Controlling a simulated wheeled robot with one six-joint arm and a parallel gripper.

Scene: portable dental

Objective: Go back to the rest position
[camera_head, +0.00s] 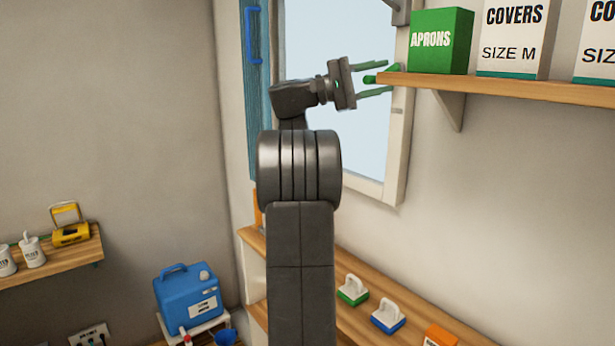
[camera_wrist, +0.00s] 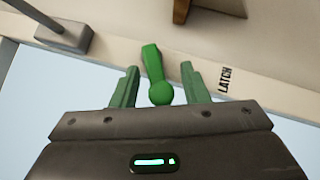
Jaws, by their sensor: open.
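My gripper (camera_head: 376,79) is raised in front of the window at the upper middle of the head view, its green fingers pointing right. In the wrist view the two green fingers (camera_wrist: 158,88) stand apart. A green latch handle (camera_wrist: 153,68) with a round knob shows between them on the pale window frame, beside the word LATCH. I cannot tell whether the fingers touch it. Part of the handle (camera_head: 370,79) also shows in the head view.
A wooden shelf (camera_head: 500,88) with a green APRONS box (camera_head: 441,42) and white COVERS boxes (camera_head: 513,38) is close right of my gripper. Below is a wooden counter (camera_head: 345,274) with white-handled blocks. A blue jug (camera_head: 187,297) stands lower left.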

